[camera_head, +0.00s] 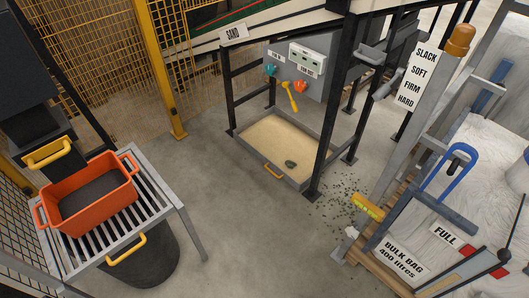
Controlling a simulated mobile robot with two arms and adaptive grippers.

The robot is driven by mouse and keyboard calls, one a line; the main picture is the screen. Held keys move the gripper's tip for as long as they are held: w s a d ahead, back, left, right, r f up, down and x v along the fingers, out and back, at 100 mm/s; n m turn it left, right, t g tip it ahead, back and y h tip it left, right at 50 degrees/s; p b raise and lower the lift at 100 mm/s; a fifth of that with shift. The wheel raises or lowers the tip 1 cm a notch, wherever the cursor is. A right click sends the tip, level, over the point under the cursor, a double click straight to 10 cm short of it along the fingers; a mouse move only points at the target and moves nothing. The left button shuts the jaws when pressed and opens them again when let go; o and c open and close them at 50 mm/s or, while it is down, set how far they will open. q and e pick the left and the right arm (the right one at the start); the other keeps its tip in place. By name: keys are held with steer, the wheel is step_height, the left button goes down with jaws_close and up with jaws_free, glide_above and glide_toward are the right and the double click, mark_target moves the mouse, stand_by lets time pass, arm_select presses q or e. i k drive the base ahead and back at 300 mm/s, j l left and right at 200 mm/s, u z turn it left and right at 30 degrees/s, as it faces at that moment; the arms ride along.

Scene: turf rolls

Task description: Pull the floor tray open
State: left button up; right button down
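The floor tray (305,183) is a shallow grey tray on the concrete floor, under a black metal frame. It holds a layer of pale sand, and a small dark lump lies on the sand near its front corner. A yellow handle (273,172) is on its front side, facing the open floor. The tray's front side lies about at the frame's front posts. Neither of my grippers is in view, and nothing touches the handle.
A slatted grey stand (190,222) with an orange tub (92,197) is at the left. A black post (328,110) rises at the tray's right corner. Green bits litter the floor right of it, beside a bulk bag (480,170). The floor before the tray is clear.

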mark_target(273, 137)
steer(key=i+l+u, duration=0.1)
steer(key=u, duration=0.2)
steer(key=i+l+u, duration=0.9)
steer(key=i+l, duration=0.15)
steer(key=l, duration=0.15)
